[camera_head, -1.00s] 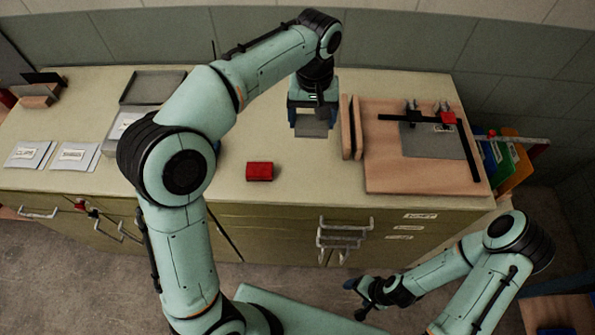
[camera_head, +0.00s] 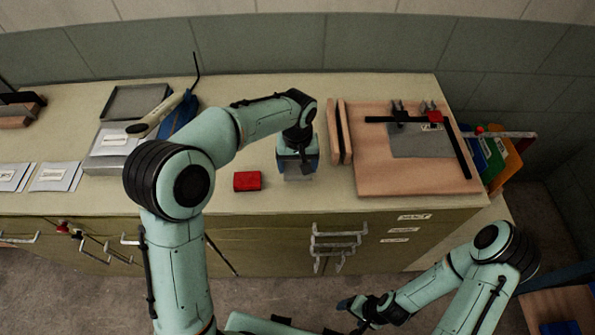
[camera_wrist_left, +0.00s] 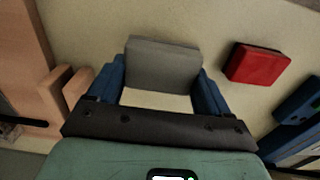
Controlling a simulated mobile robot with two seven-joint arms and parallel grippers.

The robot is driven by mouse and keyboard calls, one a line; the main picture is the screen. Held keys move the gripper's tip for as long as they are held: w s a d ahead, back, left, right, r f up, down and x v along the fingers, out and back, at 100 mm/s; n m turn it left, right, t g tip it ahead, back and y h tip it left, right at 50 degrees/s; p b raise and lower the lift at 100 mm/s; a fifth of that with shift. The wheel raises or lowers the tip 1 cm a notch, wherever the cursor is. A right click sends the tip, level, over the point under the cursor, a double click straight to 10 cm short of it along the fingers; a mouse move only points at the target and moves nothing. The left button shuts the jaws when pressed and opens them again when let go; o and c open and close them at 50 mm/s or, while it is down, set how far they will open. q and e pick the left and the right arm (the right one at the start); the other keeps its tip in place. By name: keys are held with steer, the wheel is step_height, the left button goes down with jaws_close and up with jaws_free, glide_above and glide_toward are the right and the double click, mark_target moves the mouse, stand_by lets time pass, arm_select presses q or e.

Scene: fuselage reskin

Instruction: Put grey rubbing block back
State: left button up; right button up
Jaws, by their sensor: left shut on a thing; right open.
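The grey rubbing block (camera_wrist_left: 162,64) is between the blue fingers of my left gripper (camera_wrist_left: 160,88) in the left wrist view. The gripper is shut on it. In the head view my left gripper (camera_head: 298,172) points down low over the bench, with the grey block (camera_head: 299,178) just showing at its tips. I cannot tell whether the block touches the bench top. My right gripper (camera_head: 352,312) is open and empty, low in front of the cabinet.
A red block (camera_head: 247,181) lies left of my left gripper. Upright wooden boards (camera_head: 340,132) and a wooden work board (camera_head: 385,178) with a clamped grey sheet (camera_head: 420,143) are to the right. A grey tray (camera_head: 112,104) and paper packets (camera_head: 56,177) lie left.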

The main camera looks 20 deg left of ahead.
mark_target(297, 173)
arm_select(q)
steer(key=shift+f, duration=1.8)
arm_select(e)
steer(key=shift+s+f, duration=0.2)
arm_select(q)
steer(key=shift+f, duration=0.15)
steer(key=o, duration=1.3)
steer(key=shift+s, duration=0.1)
steer(key=shift+r, duration=0.5)
step_height(297, 173, up, 11)
steer(key=shift+r+p, duration=0.2)
steer(key=shift+p, duration=0.35)
arm_select(e)
steer(key=shift+w+r, duration=0.8)
steer(key=shift+r, duration=0.05)
arm_select(q)
steer(key=shift+f, duration=0.1)
